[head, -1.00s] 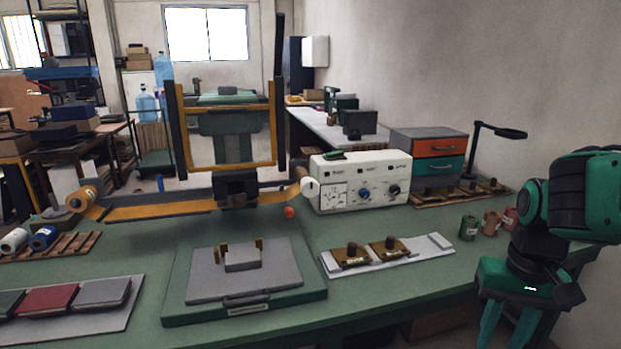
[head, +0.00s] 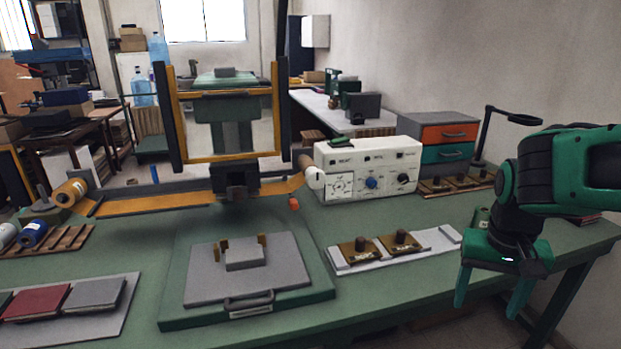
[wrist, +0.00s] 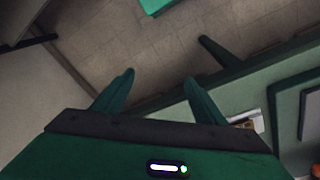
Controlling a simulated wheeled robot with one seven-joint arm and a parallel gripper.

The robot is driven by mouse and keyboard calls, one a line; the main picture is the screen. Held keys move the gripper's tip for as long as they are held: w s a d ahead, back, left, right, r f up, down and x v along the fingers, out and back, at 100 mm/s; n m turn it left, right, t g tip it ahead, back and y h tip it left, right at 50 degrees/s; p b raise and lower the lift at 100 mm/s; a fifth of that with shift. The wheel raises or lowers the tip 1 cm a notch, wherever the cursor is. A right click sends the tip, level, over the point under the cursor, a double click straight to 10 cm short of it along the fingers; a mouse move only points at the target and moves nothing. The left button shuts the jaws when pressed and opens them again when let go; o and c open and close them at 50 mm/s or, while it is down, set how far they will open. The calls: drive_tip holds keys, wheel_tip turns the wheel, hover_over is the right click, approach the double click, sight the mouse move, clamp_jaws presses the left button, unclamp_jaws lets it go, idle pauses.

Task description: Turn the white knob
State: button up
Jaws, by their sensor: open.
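A white round knob (head: 315,178) is at the lower left end of the white control box (head: 368,168), beside a brown roll. The box front also has a white dial plate (head: 341,186), a blue knob (head: 371,182) and a black knob (head: 402,179). My gripper (head: 490,303) is at the right, over the bench's front edge, well apart from the box and nearer to me. It points down with its fingers spread and nothing between them. In the wrist view, my open gripper (wrist: 159,78) is above floor; the knob is not in that view.
The green bench (head: 385,283) carries a press base (head: 185,310) in front of the box. A white strip with brown knobbed blocks (head: 352,259) lies between my gripper and the box. An upright orange-edged frame (head: 176,125) stands left of the box. A drawer unit (head: 449,146) stands right.

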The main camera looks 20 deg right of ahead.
drive_tip(key=w+d+m+t+h, duration=0.3)
drive_tip(key=w+d+h, duration=0.45)
drive_tip(key=w, duration=0.65)
drive_tip(key=w+a+r+t+h, duration=0.1)
drive_tip(key=w+r+t, duration=0.15)
drive_tip(key=w, duration=0.35)
drive_tip(key=w+r+t, duration=0.2)
drive_tip(key=w+t, duration=0.1)
drive_tip(key=w, duration=0.3)
drive_tip(key=n+t+y, duration=0.9)
drive_tip(key=y, duration=0.1)
approach(319, 181)
drive_tip(key=w, duration=0.4)
drive_tip(key=shift+w+a+m, duration=0.1)
drive_tip(key=shift+w+m, duration=0.2)
drive_tip(key=shift+w, duration=0.6)
drive_tip(key=shift+w+a+f, duration=0.1)
drive_tip(key=shift+w, duration=4.2)
drive_tip(key=shift+c, duration=0.6)
drive_tip(key=c, duration=0.9)
